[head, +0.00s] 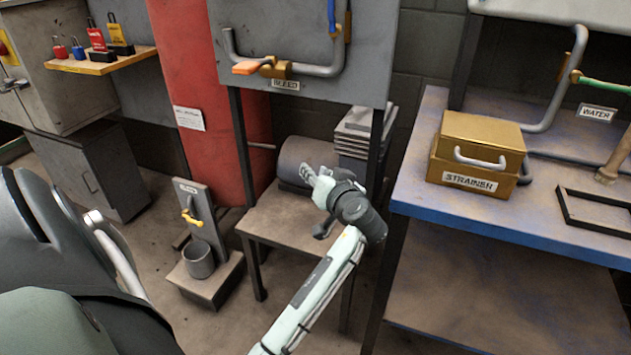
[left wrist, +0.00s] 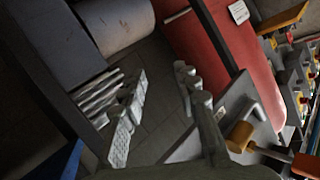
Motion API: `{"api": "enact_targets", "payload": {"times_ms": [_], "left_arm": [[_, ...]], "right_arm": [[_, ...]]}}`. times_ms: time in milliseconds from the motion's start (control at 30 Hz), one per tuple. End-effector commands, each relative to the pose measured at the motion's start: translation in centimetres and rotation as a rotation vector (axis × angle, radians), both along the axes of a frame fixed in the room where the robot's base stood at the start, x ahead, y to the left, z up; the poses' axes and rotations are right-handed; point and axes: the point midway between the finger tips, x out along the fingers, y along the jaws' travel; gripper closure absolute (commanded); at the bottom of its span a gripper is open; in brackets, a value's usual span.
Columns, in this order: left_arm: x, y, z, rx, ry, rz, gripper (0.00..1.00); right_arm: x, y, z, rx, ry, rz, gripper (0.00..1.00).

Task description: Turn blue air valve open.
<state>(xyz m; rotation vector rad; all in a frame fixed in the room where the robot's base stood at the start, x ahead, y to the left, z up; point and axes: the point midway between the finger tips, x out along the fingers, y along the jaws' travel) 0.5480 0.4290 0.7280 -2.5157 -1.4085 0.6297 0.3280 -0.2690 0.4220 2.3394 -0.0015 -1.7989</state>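A blue lever (head: 332,14) hangs upright at the top edge of the head view, in front of the grey panel, with its upper end cut off. It looks like the blue air valve's handle, but its label is out of view. My left gripper (head: 318,183) is below the panel, in front of the table, well apart from the blue lever. In the left wrist view its two fingers (left wrist: 162,88) are spread with nothing between them. The blue lever cannot be made out in the left wrist view. My right gripper is not in view.
An orange-handled bleed valve (head: 250,68) on a grey pipe sits low on the panel (head: 385,60), left of the blue lever. A blue-edged bench (head: 410,205) with a brass strainer box (head: 480,150) stands right. A red column (head: 200,70) stands left.

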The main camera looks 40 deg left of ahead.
Motion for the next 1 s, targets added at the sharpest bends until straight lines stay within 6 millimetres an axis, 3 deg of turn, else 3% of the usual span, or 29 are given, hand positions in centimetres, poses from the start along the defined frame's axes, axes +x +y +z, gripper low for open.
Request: {"api": "enact_targets", "payload": {"times_ms": [100,300,967,1000], "left_arm": [[-0.4,-0.3,-1.6,-0.02,0.04,-0.026,0.69],[-0.7,-0.7,-2.9,-0.039,0.072,-0.047,0.69],[-0.7,-0.7,-3.0,-0.041,0.075,-0.049,0.69],[-0.9,-0.9,-3.8,-0.048,0.094,-0.061,0.69]], "right_arm": [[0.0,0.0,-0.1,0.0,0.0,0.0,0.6],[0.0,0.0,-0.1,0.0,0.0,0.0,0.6],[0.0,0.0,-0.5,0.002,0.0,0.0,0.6],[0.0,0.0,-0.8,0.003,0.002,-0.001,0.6]]}}
